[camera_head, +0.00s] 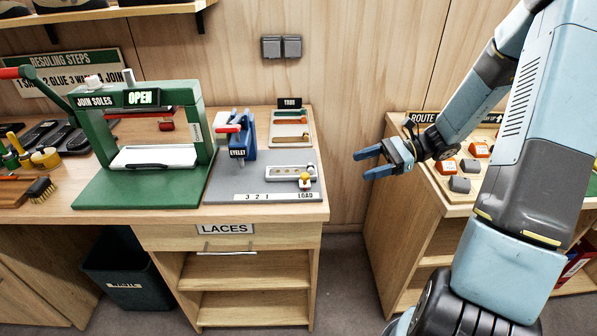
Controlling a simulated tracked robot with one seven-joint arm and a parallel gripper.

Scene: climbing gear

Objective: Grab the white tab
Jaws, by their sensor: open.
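I cannot tell for sure which piece is the white tab. On the grey board (222,187) of the eyelet station, a pale slotted plate (277,172) lies on the right, with a yellow knob (305,178) at its right end. A white strip marked 3 2 1 LOAD (270,197) runs along the board's front edge. The green press (196,183) marked OPEN holds a white-edged tray (154,158). My gripper (358,164) is open and empty. Its two blue fingers point left, in the air right of the bench, apart from all these pieces.
The blue eyelet press (249,133) with a red handle stands behind the plate. A tray marked TRIM (290,142) lies behind on the right. A second wooden cabinet (412,222) with coloured blocks stands right. A gap separates it from the bench. A bin (125,268) stands under the bench.

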